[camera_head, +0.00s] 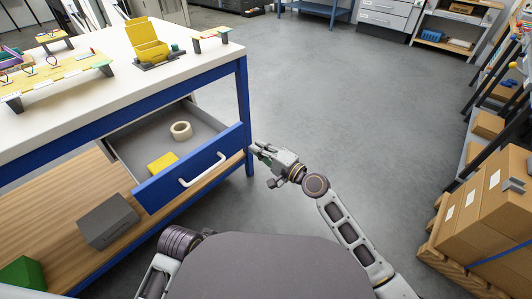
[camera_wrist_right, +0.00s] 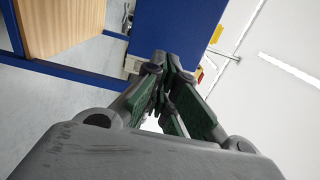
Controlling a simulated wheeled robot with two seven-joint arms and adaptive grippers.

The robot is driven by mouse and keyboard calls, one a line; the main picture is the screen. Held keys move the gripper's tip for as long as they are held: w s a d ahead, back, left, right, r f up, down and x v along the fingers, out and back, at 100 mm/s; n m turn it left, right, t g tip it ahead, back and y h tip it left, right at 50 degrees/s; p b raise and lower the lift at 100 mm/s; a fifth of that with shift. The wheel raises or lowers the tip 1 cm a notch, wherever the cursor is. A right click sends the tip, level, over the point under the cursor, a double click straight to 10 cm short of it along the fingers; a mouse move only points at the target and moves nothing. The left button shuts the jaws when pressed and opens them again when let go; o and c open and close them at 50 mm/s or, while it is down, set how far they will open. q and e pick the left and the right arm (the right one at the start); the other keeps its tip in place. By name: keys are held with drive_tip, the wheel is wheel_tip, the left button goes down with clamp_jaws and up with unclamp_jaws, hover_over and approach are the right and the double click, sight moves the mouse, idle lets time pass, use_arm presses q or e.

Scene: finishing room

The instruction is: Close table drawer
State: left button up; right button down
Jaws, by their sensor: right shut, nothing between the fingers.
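The table drawer (camera_head: 190,170) is pulled out of the white-topped, blue-framed table (camera_head: 150,85). Its blue front carries a white handle (camera_head: 203,170). Inside lie a roll of tape (camera_head: 181,130) and a yellow block (camera_head: 163,162). My right gripper (camera_head: 258,149) is shut and empty, just right of the drawer front's right end, by the table leg. Whether it touches is not clear. In the right wrist view its green-padded fingers (camera_wrist_right: 168,68) come together near a blue panel (camera_wrist_right: 178,28), which I cannot tell as drawer or table. My left gripper is out of view.
A grey box (camera_head: 108,222) and a green box (camera_head: 22,274) sit on the table's wooden lower shelf. Stacked cardboard boxes (camera_head: 480,210) stand at the right. The grey floor (camera_head: 350,110) between is clear.

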sight(243, 138)
drive_tip(key=x, duration=0.2)
drive_tip(key=shift+w+a, duration=0.2)
drive_tip(key=shift+a, duration=0.15)
drive_tip(key=shift+w+a, duration=0.25)
drive_tip(key=shift+w+a+b, duration=0.3)
drive_tip(key=shift+w+a, duration=0.05)
drive_tip(key=shift+a, duration=0.15)
drive_tip(key=shift+w+a, duration=0.1)
